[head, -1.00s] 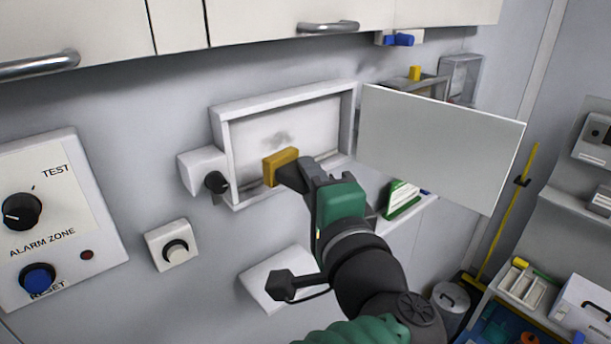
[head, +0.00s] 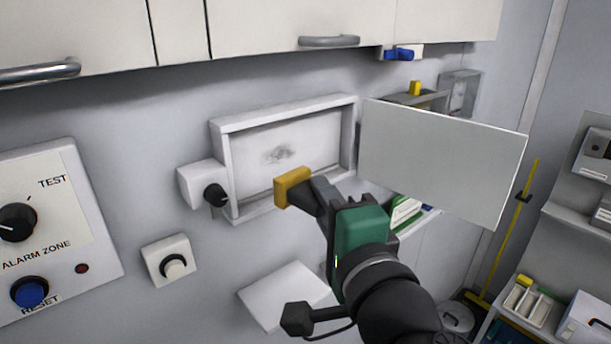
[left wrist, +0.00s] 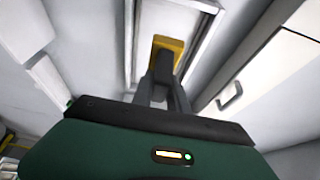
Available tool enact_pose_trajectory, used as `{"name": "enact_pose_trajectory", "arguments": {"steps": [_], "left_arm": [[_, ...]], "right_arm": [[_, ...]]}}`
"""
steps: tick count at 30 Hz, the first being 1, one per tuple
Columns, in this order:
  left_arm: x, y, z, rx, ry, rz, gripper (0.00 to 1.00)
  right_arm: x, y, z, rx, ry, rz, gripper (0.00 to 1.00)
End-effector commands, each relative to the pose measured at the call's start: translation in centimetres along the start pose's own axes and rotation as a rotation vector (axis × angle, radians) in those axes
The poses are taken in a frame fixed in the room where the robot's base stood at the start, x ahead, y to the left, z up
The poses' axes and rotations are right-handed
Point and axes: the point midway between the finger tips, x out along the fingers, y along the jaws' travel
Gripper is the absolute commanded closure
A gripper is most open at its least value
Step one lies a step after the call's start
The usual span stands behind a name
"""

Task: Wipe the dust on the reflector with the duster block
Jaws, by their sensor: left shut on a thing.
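The duster block (head: 293,187) is yellow and held in my left gripper (head: 318,194), which is shut on it. It is in front of the lower edge of the reflector (head: 315,133), a pale panel in a white wall frame. Grey dust (head: 279,154) is smudged near the panel's middle, above and left of the block. I cannot tell whether the block touches the frame. In the left wrist view the block (left wrist: 170,42) shows beyond the gripper fingers (left wrist: 165,85). My right gripper is not in view.
An open grey door panel (head: 440,160) stands out right of the frame. A white box with a black knob (head: 215,194) is at its left. A cabinet handle (head: 328,42) is above. A white shelf (head: 283,293) sticks out below.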

Motion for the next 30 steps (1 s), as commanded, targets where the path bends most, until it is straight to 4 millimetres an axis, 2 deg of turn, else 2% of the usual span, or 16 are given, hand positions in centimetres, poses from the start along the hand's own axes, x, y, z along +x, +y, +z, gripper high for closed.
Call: {"name": "enact_pose_trajectory", "arguments": {"steps": [9, 16, 30], "left_arm": [[3.6, 0.4, 1.5, -0.002, 0.062, -0.001, 1.0], [6.2, 0.2, 2.3, 0.001, 0.115, 0.0, 1.0], [7.0, 0.0, 2.5, 0.001, 0.135, 0.0, 1.0]], "right_arm": [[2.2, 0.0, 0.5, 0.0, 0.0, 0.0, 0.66], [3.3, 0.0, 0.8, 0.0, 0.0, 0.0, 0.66], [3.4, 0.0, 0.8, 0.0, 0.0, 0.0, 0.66]]}}
